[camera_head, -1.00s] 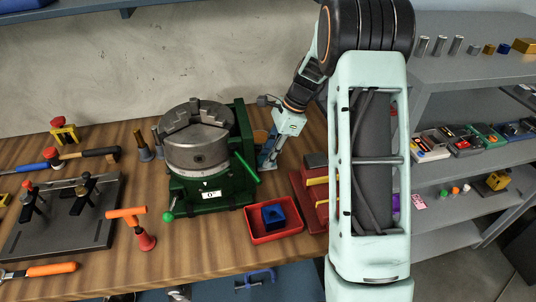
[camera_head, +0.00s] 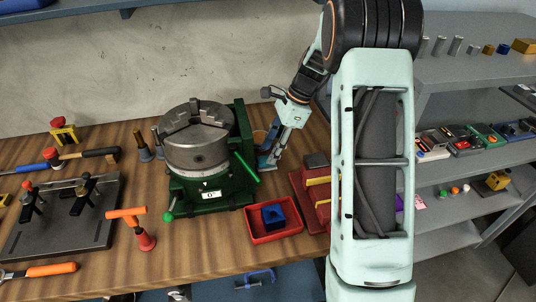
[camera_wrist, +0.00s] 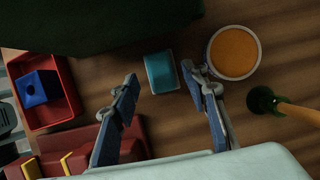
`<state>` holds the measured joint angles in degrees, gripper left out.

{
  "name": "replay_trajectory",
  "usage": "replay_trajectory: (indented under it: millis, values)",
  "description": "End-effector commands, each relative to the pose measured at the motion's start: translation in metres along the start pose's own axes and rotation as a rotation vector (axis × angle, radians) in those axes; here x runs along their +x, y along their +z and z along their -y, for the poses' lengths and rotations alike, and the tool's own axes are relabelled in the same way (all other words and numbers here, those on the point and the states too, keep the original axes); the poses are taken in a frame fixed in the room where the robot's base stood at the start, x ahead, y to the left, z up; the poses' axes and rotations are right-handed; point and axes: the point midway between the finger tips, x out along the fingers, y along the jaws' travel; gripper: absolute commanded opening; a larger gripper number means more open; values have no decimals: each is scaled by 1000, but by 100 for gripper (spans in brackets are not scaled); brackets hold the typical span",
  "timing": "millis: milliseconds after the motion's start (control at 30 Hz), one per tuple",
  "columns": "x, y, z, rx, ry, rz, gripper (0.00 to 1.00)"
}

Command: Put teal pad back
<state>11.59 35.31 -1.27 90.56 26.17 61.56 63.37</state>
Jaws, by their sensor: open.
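The teal pad (camera_wrist: 160,72) is a small block lying on the wooden bench in the wrist view. My gripper (camera_wrist: 162,78) is open, with one blue-padded finger on each side of the pad in the picture. The right fingertip looks close to the pad's right edge, and the left fingertip is a little apart from its left edge. I cannot tell the height of the fingertips over the bench.
A round cup with an orange top (camera_wrist: 234,53) stands right of the pad, with a green-and-tan tool (camera_wrist: 275,102) beyond. The green rotary chuck base (camera_head: 212,190) stands left of my gripper. A red tray (camera_head: 275,233) holds a blue block (camera_head: 273,214); a red stepped block (camera_head: 313,205) is near.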

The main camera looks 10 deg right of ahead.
Motion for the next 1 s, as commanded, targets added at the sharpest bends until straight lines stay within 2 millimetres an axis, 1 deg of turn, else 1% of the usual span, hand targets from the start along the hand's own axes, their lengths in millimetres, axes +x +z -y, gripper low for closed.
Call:
replay_trajectory:
  millis: [33, 200, 300, 400, 500, 600, 900, 1000]
  values:
    - [-14, 0, 2, -1, -6, -2, 41]
    - [-51, 0, 1, -2, -4, -2, 41]
    - [-69, -1, 1, -1, -4, -2, 41]
    - [-82, 0, 1, -1, -3, -1, 41]
    - [-90, 0, 0, -1, -2, -1, 41]
    - [-94, 0, 0, -1, -1, 0, 41]
    - [-94, 1, 0, -3, -2, 0, 41]
    - [-96, 6, 3, -26, -16, 0, 41]
